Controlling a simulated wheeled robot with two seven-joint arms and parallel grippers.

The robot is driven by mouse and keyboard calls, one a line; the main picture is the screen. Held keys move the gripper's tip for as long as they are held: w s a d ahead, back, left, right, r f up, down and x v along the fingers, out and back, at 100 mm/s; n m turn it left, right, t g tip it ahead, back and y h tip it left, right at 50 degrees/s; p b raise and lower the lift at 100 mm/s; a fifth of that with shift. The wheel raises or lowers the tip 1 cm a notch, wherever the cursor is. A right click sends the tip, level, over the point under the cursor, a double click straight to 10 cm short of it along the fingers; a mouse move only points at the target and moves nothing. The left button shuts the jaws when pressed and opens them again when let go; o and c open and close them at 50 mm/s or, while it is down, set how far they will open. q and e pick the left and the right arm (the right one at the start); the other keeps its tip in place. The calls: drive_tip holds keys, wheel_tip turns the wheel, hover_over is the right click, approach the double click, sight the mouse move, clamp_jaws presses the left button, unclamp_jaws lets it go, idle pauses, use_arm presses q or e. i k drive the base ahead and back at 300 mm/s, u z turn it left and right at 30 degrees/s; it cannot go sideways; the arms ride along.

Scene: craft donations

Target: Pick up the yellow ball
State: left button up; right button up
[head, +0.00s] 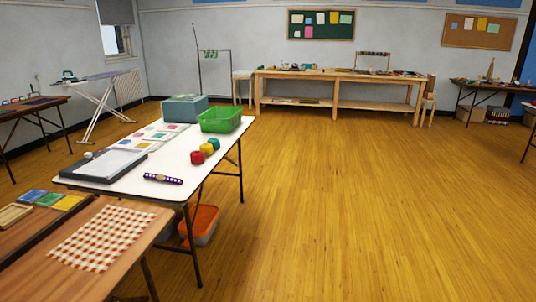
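A small yellow ball (207,149) rests on the white folding table (180,160) at the left, close to its right edge. It sits in a short row between a red ball (197,157) in front and a green ball (214,143) behind. The three are very close together; I cannot tell whether they touch. The red ball is nearest to me. Neither of my grippers shows in the head view.
A green bin (221,119) stands behind the balls, with a blue-grey box (184,108) beyond. A purple patterned stick (163,179) lies in front. A brown table (135,262) stands near left. An orange bin (199,225) sits under the white table. The wooden floor (350,210) at right is clear.

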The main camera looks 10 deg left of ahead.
sight(208, 149)
drive_tip(key=z, duration=0.35)
drive_tip(key=i, duration=1.1)
drive_tip(key=u, duration=0.75)
drive_tip(key=i, duration=1.4)
drive_tip(key=u, duration=1.6)
drive_tip(key=i, duration=0.35)
drive_tip(key=u, duration=0.35)
